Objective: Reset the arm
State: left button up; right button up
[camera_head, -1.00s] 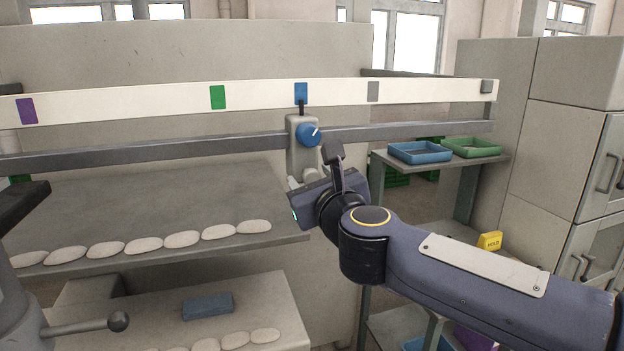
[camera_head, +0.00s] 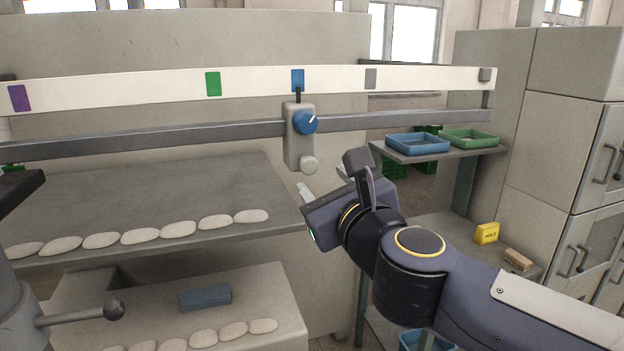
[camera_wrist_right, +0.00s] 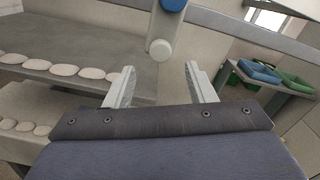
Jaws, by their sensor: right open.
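My right gripper (camera_wrist_right: 158,85) is open and empty in the right wrist view, with its two pale fingers apart. In the head view the right gripper (camera_head: 322,180) is just below and right of a grey carriage (camera_head: 297,150) on the rail. The carriage has a blue dial (camera_head: 305,122) and a pale round knob (camera_head: 309,165) at its foot. The fingers are apart from the knob. The carriage's pointer stands under the blue mark (camera_head: 298,80) on the white strip. My left gripper is not in view.
A grey rail (camera_head: 400,118) runs under the white strip, which also bears purple, green and grey marks. Several pale oval pieces (camera_head: 180,229) line the shelf edge. Blue (camera_head: 418,145) and green trays sit right. A yellow HOLD block (camera_head: 487,233) and brush lie on the lower shelf.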

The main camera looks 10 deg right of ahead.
jog(key=s+d+f+n+g, duration=0.4)
jog(key=s+f+n, duration=0.3)
jog(key=f+n, duration=0.2)
jog(key=s+d+f+n+g, duration=0.4)
jog(key=s+f+n, duration=0.4)
jog(key=f, duration=0.3)
jog(key=s+d+f+n+g, duration=0.4)
jog(key=s+f+n, duration=0.4)
jog(key=f+n, duration=0.3)
